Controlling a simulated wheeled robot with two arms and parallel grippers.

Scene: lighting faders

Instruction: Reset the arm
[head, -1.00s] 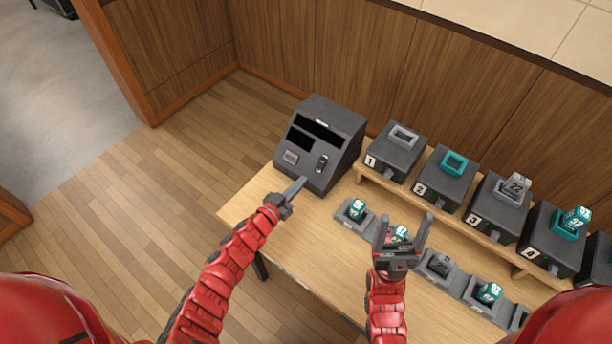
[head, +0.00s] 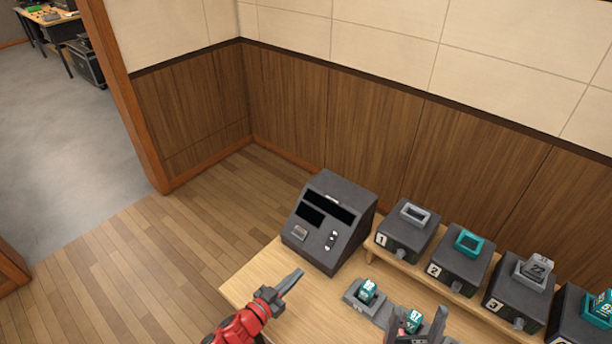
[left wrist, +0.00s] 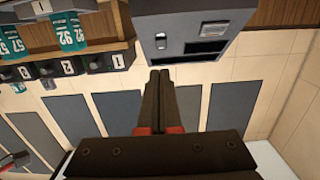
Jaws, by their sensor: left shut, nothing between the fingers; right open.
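My left gripper (head: 290,283) is shut and empty, at the left of the table in front of the dark console (head: 329,222). In the head view a small gap shows between its tips and the console. The left wrist view shows the closed fingers (left wrist: 160,78) pointing towards the console (left wrist: 195,25), which appears upside down there. My right gripper (head: 416,320) is open at the bottom edge of the head view, partly cut off. Its fingers stand around or in front of a teal numbered block (head: 413,321); I cannot tell which.
Dark numbered boxes 1 (head: 405,234), 2 (head: 458,262) and 3 (head: 516,297) stand on a wooden shelf right of the console. Another teal block (head: 367,291) sits in a grey holder. The wooden table (head: 262,273) is clear left of the console. Panelled walls stand behind.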

